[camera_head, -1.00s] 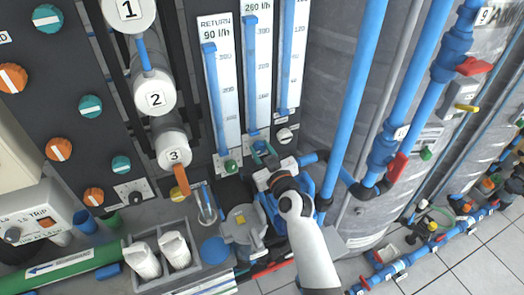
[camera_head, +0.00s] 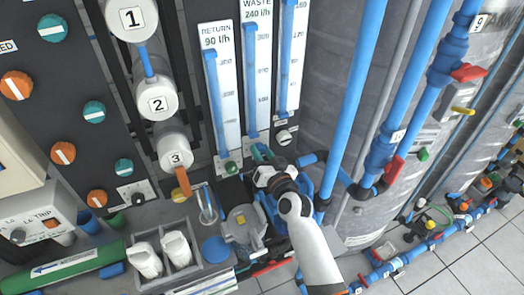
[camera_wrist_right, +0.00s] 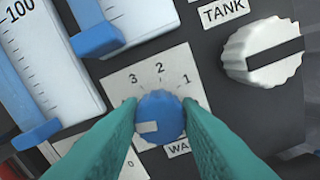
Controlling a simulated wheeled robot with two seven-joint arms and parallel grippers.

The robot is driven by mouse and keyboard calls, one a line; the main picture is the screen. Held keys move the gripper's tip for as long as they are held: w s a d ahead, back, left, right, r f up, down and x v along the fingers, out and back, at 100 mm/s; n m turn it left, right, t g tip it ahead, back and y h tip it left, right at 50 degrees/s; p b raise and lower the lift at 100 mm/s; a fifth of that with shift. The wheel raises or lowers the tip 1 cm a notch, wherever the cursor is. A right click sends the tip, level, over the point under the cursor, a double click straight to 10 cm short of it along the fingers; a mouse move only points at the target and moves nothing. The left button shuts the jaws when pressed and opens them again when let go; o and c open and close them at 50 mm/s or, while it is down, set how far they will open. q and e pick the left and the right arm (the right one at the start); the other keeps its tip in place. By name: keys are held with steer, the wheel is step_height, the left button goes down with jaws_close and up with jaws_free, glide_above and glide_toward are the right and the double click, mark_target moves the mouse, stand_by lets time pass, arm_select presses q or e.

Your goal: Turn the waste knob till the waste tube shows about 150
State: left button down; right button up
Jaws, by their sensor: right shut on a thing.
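The waste tube (camera_head: 251,80) stands in the middle of three gauge tubes in the head view, and its label reads WASTE 240 l/h. A tall blue column fills much of it. The waste knob (camera_wrist_right: 160,108) is blue with a white mark, on a plate numbered 3, 2, 1; its label is partly hidden. The mark points to the lower left in the wrist view. My right gripper (camera_head: 262,153) is shut on the knob, with its green fingers on either side of it. In the head view the gripper hides the knob. My left gripper is not in view.
The return tube (camera_head: 221,100) reads 90 l/h, left of the waste tube. The white tank knob (camera_wrist_right: 263,52) sits close to the right finger. A blue vertical pipe (camera_head: 352,90) stands right of my right arm, and a grey pump (camera_head: 243,225) lies below.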

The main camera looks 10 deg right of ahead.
steer(key=shift+m, duration=1.1)
steer(key=o, duration=1)
steer(key=shift+c, duration=0.2)
steer(key=s+d+b, duration=0.1)
steer(key=s+d, duration=0.1)
steer(key=s, duration=0.9)
steer(key=shift+s+d, duration=0.2)
steer(key=shift+s, duration=0.2)
